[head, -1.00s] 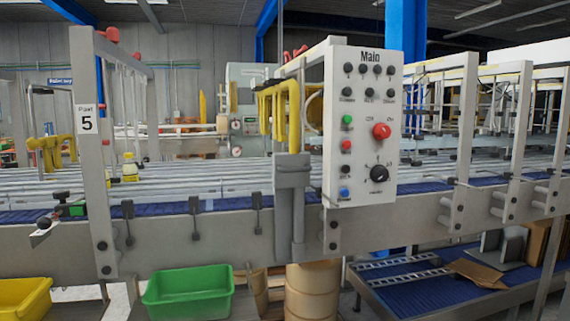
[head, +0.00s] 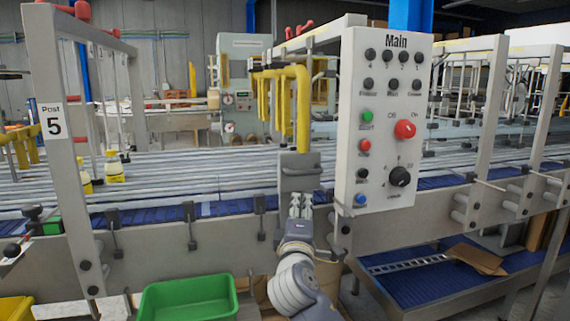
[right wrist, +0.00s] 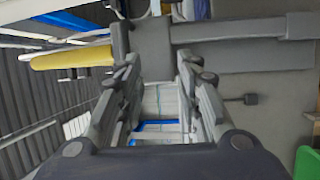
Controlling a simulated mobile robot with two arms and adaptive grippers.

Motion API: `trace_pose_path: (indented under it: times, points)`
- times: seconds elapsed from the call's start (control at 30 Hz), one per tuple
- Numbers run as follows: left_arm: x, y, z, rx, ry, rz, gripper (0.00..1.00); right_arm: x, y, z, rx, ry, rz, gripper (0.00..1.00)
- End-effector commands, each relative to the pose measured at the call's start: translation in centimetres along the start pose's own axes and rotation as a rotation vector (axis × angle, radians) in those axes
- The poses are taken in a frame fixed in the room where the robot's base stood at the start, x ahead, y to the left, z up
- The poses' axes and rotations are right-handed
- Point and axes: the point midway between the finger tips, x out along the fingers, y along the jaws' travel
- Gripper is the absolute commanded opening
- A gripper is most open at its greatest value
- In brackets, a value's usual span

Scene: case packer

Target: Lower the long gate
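A tall yellow bar (head: 303,110) runs up from a grey block (head: 299,172) on the front rail, left of the Main panel; it looks like the gate, though I cannot tell for sure which part is the long one. The yellow bar lies on its side in the right wrist view (right wrist: 75,58), beside the grey block (right wrist: 122,40). My right gripper (head: 300,200) is just below the block, pointing up at it. In the right wrist view its fingers (right wrist: 158,78) are apart with nothing between them. Whether it touches the block is unclear. My left gripper is not in view.
The Main control panel (head: 388,120) with its buttons and knobs stands close right of the gripper. Several shorter yellow bars (head: 266,95) hang behind. A green bin (head: 187,298) is below the conveyor rail (head: 150,245). Yellow-labelled bottles (head: 115,168) stand on the conveyor.

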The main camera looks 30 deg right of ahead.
Motion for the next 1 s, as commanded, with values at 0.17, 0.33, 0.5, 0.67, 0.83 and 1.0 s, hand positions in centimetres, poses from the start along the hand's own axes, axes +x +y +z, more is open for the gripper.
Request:
trace_pose_path:
  times: [0.17, 0.33, 0.5, 0.67, 0.83, 1.0]
  points:
    - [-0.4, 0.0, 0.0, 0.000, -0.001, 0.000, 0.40, -0.8, 4.5, 1.1, 0.001, -0.031, 0.069, 0.33]
    - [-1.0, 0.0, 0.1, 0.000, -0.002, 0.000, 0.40, 0.7, 4.9, 1.2, -0.001, -0.034, 0.071, 0.33]
    - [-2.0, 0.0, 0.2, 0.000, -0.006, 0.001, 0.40, 3.6, 5.2, 1.3, -0.001, -0.034, 0.070, 0.33]
    - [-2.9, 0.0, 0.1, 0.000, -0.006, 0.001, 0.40, 6.3, 5.3, 1.3, 0.001, -0.033, 0.070, 0.33]
    - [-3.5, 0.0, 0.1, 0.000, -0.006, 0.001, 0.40, 8.4, 5.3, 1.4, 0.002, -0.032, 0.069, 0.33]
    - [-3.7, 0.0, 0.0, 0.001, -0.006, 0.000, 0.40, 9.6, 5.3, 1.4, 0.003, -0.031, 0.069, 0.33]
